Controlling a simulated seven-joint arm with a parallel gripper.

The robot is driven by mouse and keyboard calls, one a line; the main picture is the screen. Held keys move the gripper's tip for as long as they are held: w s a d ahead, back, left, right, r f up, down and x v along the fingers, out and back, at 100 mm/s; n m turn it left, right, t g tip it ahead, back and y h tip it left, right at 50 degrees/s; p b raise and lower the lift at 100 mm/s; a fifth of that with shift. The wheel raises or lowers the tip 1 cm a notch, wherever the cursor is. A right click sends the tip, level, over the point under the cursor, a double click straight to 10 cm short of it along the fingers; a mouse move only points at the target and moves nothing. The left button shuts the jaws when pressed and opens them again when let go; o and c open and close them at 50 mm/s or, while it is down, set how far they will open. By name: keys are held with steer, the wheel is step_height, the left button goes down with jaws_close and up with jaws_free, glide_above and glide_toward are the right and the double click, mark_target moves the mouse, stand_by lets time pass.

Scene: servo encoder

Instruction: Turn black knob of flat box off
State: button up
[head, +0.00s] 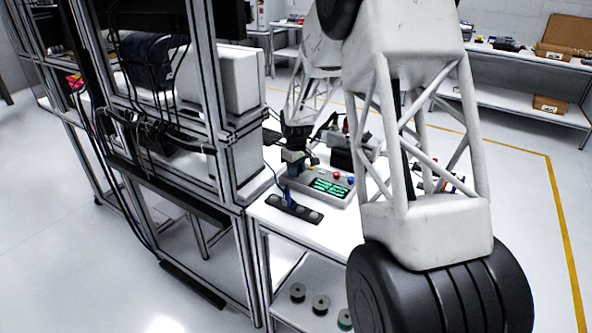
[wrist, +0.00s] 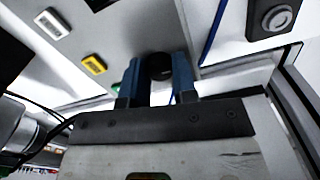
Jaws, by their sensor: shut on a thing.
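The flat box (head: 319,199) is a light grey box on the white table, with a green lit display and red and blue buttons on top. In the wrist view its grey top face (wrist: 150,28) fills the upper middle. The black knob (wrist: 160,66) stands on this face, between my gripper's two blue fingers. My gripper (wrist: 157,76) is shut on the knob, with a finger on either side. In the head view my gripper (head: 292,170) is at the box's left end, and its fingers hide the knob. The knob's pointer or marking cannot be made out.
A black strip with round buttons (head: 294,208) lies in front of the box; it also shows in the wrist view (wrist: 272,17). A yellow button (wrist: 94,64) is on the box. A metal rack (head: 205,110) stands close on the left. Other equipment sits behind the box.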

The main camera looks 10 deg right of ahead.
steer(key=m, duration=0.8)
steer(key=shift+m, duration=0.3)
stand_by(0.4)
steer(key=o, duration=0.9)
steer(key=shift+o, duration=0.2)
steer(key=shift+r, duration=0.15)
steer(key=shift+r, duration=3.75)
